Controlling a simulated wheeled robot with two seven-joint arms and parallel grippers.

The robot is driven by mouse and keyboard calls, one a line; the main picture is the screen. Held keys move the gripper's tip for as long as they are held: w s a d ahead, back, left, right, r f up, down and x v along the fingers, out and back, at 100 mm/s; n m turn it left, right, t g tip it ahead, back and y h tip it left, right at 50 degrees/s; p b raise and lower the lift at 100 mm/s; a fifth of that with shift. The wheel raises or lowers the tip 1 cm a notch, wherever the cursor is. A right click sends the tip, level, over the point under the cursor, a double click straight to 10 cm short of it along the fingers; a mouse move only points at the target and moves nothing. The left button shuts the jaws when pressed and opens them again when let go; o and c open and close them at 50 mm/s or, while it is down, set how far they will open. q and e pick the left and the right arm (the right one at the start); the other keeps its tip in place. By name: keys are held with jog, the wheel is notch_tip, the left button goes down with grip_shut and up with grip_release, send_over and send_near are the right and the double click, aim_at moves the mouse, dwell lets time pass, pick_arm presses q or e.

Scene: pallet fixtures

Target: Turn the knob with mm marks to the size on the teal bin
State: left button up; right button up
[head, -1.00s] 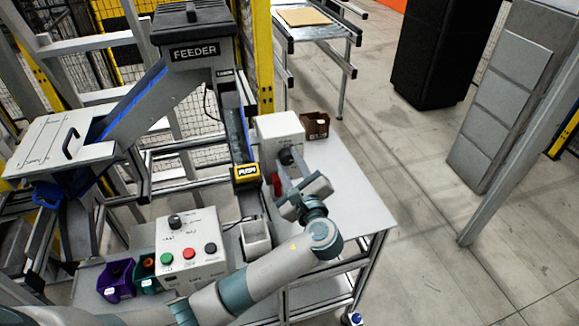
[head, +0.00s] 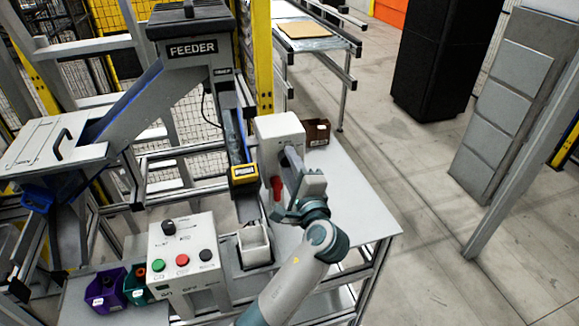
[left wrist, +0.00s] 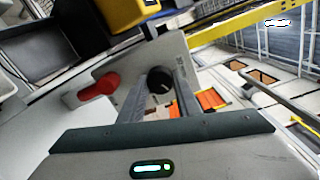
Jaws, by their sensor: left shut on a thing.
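A white box (head: 279,128) stands at the back of the grey table. A round black knob with a white pointer line (left wrist: 160,80) sits on its face, in the left wrist view. My left gripper (head: 290,160) reaches to that face, its fingers (left wrist: 161,92) on either side of the knob and shut on it. In the head view the gripper hides the knob. The marks around it are too small to read. The teal bin (head: 137,287) stands at the lower left, beside the control panel; its label is unreadable. My right gripper is not in view.
A red handle (head: 277,188) sticks out beside the gripper. A control panel (head: 185,250) carries another black knob (head: 168,227) and several buttons. A purple bin (head: 105,290), a white open container (head: 254,245) and a brown bin (head: 316,132) stand around. The table's right side is clear.

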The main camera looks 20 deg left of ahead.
pick_arm(q)
jog(key=shift+f, duration=0.15)
jog(key=o, duration=1.1)
jog(key=shift+c, duration=0.2)
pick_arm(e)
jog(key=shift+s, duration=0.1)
